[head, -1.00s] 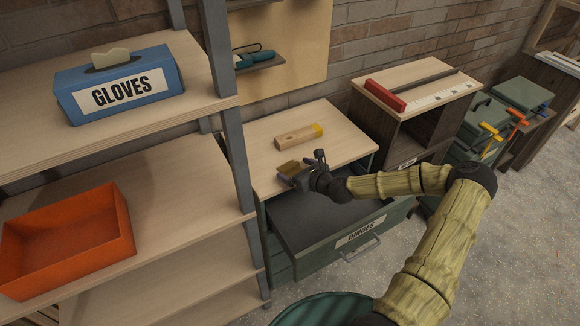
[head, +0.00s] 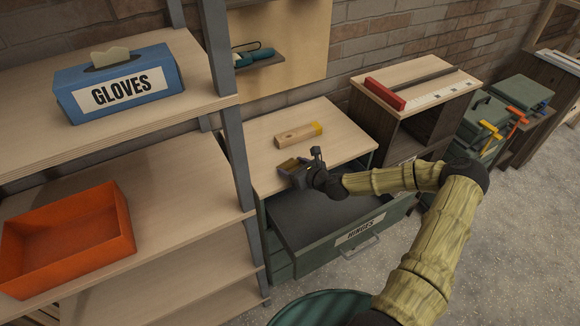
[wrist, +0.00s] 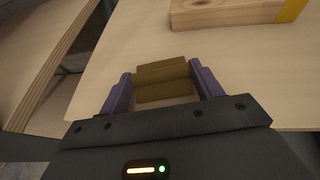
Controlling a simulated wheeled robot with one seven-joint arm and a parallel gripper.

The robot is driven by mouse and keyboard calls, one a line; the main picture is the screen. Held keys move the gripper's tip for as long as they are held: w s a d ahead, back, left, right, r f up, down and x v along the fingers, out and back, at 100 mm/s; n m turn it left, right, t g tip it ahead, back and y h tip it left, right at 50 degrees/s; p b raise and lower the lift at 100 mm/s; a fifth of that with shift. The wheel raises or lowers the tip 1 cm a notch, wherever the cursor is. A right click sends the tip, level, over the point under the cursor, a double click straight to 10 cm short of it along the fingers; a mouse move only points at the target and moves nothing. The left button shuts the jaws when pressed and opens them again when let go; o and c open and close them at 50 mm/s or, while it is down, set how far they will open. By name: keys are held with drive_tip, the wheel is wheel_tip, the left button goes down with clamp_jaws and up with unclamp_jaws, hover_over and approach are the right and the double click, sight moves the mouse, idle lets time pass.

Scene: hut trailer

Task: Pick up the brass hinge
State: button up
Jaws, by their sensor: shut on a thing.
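The brass hinge (wrist: 162,82) is between the two purple fingers of my gripper (wrist: 165,88) in the wrist view, with a finger at each side of it. In the head view the brass hinge (head: 287,165) shows as a small brass-coloured piece at the end of my gripper (head: 290,168), over the front left part of the light wooden cabinet top. My gripper is shut on it. I cannot tell whether the hinge touches the wood or is held just above it.
A wooden block with a yellow end (head: 298,135) lies behind the hinge on the cabinet top (head: 262,125). The drawer labelled HINGES (head: 325,215) stands open below. A shelf unit with an orange bin (head: 120,225) and a blue glove box (head: 165,75) stands at left.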

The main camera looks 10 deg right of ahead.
wheel_tip(320, 180, up, 10)
drive_tip(key=shift+b, duration=0.45)
drive_tip(key=shift+s, duration=0.1)
idle(0.3)
drive_tip(key=shift+d, duration=0.1)
